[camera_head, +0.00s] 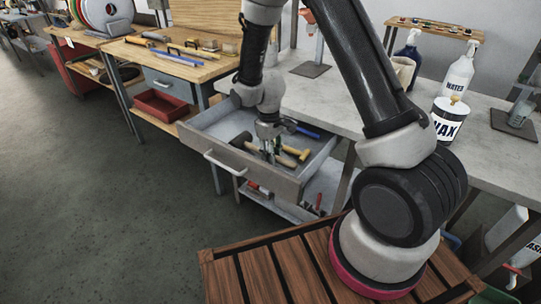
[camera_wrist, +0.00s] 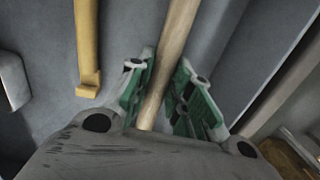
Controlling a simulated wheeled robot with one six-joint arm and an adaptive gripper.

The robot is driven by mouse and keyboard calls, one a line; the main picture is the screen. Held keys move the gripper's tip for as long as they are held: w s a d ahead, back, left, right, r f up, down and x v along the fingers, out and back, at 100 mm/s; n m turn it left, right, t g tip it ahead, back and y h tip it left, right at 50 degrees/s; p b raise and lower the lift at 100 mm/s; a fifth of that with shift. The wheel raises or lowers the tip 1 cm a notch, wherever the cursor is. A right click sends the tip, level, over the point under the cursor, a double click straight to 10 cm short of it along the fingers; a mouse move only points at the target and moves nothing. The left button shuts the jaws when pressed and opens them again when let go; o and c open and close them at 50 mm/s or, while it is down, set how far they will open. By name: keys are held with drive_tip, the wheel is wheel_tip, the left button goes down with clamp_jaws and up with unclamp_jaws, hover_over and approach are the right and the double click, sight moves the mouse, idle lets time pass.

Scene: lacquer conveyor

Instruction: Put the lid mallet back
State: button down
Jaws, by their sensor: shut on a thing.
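The lid mallet, with a dark head (camera_head: 240,139) and a pale wooden handle, is in the open grey drawer (camera_head: 252,178). My gripper (camera_head: 268,148) is down inside the drawer, shut on the wooden handle. In the wrist view the handle (camera_wrist: 180,35) runs between the green-padded fingers of my gripper (camera_wrist: 160,88). The head is out of the wrist view. I cannot tell whether the mallet touches the drawer floor.
A yellow-handled tool (camera_wrist: 87,45) lies beside the held handle, apart from it. A blue-handled tool (camera_head: 306,132) lies at the drawer's back. The grey worktop (camera_head: 335,97) above carries a wax tin (camera_head: 447,122) and a water bottle (camera_head: 459,76).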

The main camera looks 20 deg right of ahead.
drive_tip(key=shift+f, duration=0.3)
drive_tip(key=shift+f, duration=0.1)
drive_tip(key=c, duration=1.3)
unclamp_jaws()
drive_tip(key=s+d+r+m+t, duration=0.1)
drive_tip(key=s+d+r, duration=0.1)
drive_tip(key=r, duration=0.9)
drive_tip(key=s+d+r+m, duration=0.1)
drive_tip(key=s+d+r, duration=0.1)
drive_tip(key=r, duration=0.9)
drive_tip(key=s+d+r+m+t, duration=0.1)
drive_tip(key=s+d+r, duration=0.3)
drive_tip(key=s, duration=0.6)
drive_tip(key=s+d+r+m+t, duration=0.2)
drive_tip(key=s+d+r+m, duration=0.2)
drive_tip(key=s+r, duration=0.4)
drive_tip(key=shift+s+d+r+t, duration=0.15)
drive_tip(key=shift+s+d+t, duration=0.15)
drive_tip(key=shift+s+d, duration=0.7)
